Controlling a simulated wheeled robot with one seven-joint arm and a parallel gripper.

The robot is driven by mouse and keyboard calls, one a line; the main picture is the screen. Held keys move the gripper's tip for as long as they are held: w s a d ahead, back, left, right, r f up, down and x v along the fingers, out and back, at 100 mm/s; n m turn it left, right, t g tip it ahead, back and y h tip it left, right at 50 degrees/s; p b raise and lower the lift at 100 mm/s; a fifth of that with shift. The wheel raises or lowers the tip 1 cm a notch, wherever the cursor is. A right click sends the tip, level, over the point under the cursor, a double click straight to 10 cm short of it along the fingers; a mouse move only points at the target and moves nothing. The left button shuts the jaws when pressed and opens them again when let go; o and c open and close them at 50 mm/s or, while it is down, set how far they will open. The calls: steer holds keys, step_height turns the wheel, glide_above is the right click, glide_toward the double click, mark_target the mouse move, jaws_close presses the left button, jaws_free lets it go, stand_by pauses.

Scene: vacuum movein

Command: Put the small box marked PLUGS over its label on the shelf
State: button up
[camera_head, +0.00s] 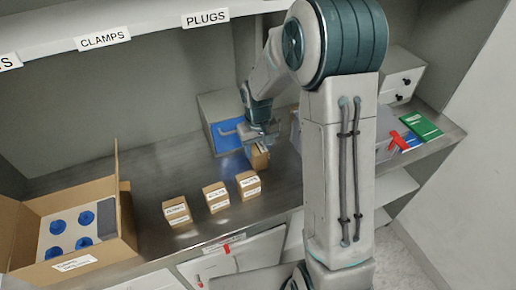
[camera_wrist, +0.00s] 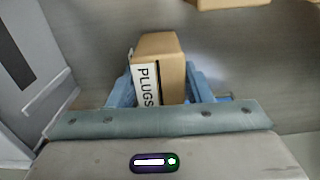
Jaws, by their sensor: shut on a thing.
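The small brown box marked PLUGS (camera_wrist: 171,53) sits between the two blue fingers of my gripper (camera_wrist: 160,88) in the wrist view, its white label facing left. In the head view my gripper (camera_head: 262,140) is shut on this box (camera_head: 260,157), low over the metal counter; I cannot tell whether the box touches it. The PLUGS label (camera_head: 206,18) is on the front edge of the upper shelf (camera_head: 150,27), above and left of my gripper. The shelf's top surface is hardly visible.
Small boxes marked NUTS (camera_head: 248,187), BOLTS (camera_head: 215,197) and one more (camera_head: 176,211) stand on the counter (camera_head: 150,160). An open carton (camera_head: 75,262) is at left. A grey and blue case (camera_head: 218,125) stands behind my gripper. A CLAMPS label (camera_head: 103,38) is left of PLUGS.

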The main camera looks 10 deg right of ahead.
steer(key=shift+f, duration=0.45)
steer(key=shift+f, duration=0.1)
steer(key=o, duration=0.7)
steer(key=shift+f, duration=0.15)
steer(key=o, duration=0.4)
steer(key=shift+r, duration=0.2)
